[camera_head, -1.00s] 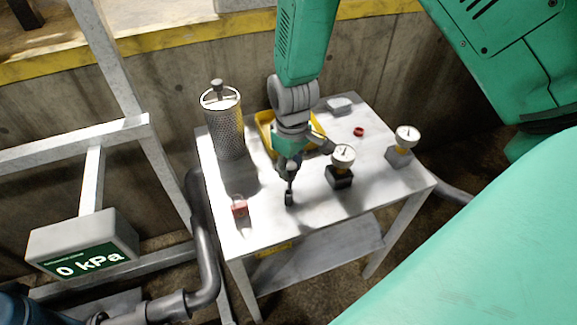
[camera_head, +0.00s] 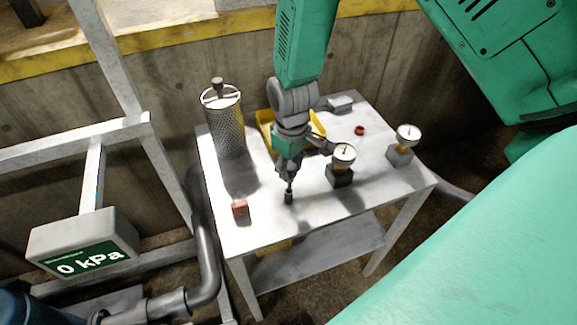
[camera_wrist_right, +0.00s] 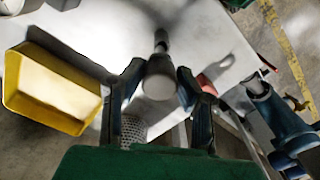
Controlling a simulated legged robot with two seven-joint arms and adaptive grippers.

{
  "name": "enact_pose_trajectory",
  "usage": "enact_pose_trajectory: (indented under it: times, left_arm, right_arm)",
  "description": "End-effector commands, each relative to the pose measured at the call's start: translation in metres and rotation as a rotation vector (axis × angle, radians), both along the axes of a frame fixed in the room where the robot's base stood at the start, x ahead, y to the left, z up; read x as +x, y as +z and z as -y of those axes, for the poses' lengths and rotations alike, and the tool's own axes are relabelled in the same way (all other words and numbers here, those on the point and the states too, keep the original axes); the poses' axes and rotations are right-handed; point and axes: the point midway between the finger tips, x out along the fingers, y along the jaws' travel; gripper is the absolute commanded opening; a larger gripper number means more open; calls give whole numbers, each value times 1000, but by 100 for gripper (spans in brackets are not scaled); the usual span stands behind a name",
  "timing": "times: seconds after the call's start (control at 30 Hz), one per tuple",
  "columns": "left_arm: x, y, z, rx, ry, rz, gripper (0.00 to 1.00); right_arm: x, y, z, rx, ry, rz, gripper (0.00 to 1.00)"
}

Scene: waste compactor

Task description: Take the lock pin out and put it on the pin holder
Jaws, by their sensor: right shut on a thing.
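My right gripper (camera_head: 288,176) points down over the front part of the metal table (camera_head: 322,214). In the right wrist view, its fingers (camera_wrist_right: 160,90) are on either side of a grey pin with a thick round head (camera_wrist_right: 159,77); I take this to be the lock pin. A thinner rod and dark end extend beyond the head. In the head view, a thin rod runs below the fingers to a small dark piece (camera_head: 289,198) at the tabletop. I cannot tell whether this piece is the pin's end or a holder. My left gripper is not in view.
A perforated metal canister (camera_head: 226,130) stands at the table's back left. A yellow tray (camera_head: 265,118) lies behind the gripper. Two gauges (camera_head: 343,157) (camera_head: 404,142) and a red ring (camera_head: 360,130) are on the right.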

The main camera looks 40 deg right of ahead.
Motion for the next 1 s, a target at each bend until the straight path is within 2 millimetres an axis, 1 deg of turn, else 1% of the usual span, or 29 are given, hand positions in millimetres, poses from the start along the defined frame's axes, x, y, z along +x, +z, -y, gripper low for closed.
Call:
enact_pose_trajectory:
  times: [0.33,0.57,0.8,1.0]
  left_arm:
    - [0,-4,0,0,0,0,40]
    - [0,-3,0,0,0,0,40]
    - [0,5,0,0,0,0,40]
    - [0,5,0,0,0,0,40]
  right_arm:
    - [0,-7,0,-1,0,0,0]
    - [0,-6,-1,-1,0,-2,0]
    - [0,0,0,0,-1,0,0]
    - [0,0,0,-1,-1,0,0]
